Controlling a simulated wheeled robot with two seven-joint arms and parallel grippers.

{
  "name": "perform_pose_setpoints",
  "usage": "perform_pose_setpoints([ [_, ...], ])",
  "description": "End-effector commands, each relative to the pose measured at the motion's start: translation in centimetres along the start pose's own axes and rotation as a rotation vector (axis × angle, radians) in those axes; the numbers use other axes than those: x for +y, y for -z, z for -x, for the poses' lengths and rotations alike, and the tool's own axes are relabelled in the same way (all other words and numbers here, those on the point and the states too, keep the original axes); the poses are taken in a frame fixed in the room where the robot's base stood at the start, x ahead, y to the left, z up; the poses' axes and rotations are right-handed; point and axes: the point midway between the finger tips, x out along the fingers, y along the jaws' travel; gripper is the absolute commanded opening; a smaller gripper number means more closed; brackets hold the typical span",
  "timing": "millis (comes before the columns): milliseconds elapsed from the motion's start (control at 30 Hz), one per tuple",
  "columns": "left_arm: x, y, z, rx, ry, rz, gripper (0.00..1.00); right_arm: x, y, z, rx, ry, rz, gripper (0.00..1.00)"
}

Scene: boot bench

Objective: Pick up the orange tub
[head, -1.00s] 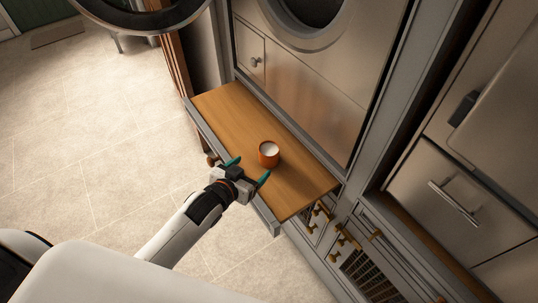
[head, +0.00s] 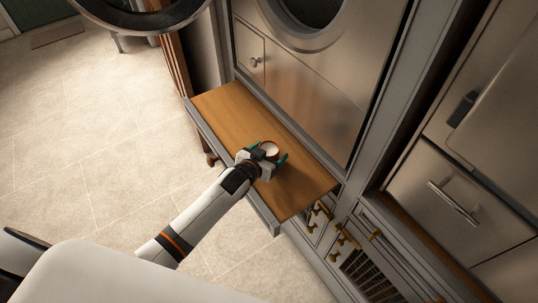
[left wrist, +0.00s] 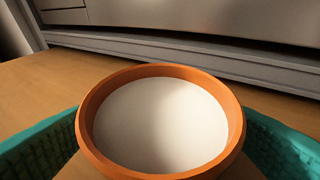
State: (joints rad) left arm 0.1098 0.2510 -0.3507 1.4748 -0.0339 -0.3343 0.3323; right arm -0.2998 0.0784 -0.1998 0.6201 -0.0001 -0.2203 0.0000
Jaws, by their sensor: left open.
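The orange tub (left wrist: 92,148) stands upright on the wooden pull-out shelf (head: 235,108). It is round, with a white top or filling inside its orange rim. In the head view the tub (head: 270,147) is partly hidden by my left gripper (head: 268,158). The left gripper is open, with its teal fingers on either side of the tub. In the left wrist view the teal fingers flank the tub at the left and right edges. I cannot tell whether either finger touches it. My right gripper is not in view.
A metal-fronted appliance with a round door (head: 310,38) rises behind the shelf. Drawers with brass knobs (head: 345,238) lie below and right of it. The shelf's left part is bare, and the tiled floor (head: 90,130) at left is clear.

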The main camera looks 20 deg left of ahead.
Motion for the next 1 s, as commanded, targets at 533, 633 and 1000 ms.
perform_pose_setpoints([
  [533, 0.0, 0.0, 0.0, 0.000, 0.000, 0.000, 0.28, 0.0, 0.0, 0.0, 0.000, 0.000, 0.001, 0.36],
  [633, 0.0, 0.0, 0.0, 0.000, 0.000, 0.000, 0.28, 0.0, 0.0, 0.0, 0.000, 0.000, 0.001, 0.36],
  [1000, 0.0, -3.8, 1.5, -0.005, 0.001, 0.000, 0.28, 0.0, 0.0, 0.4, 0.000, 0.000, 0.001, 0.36],
])
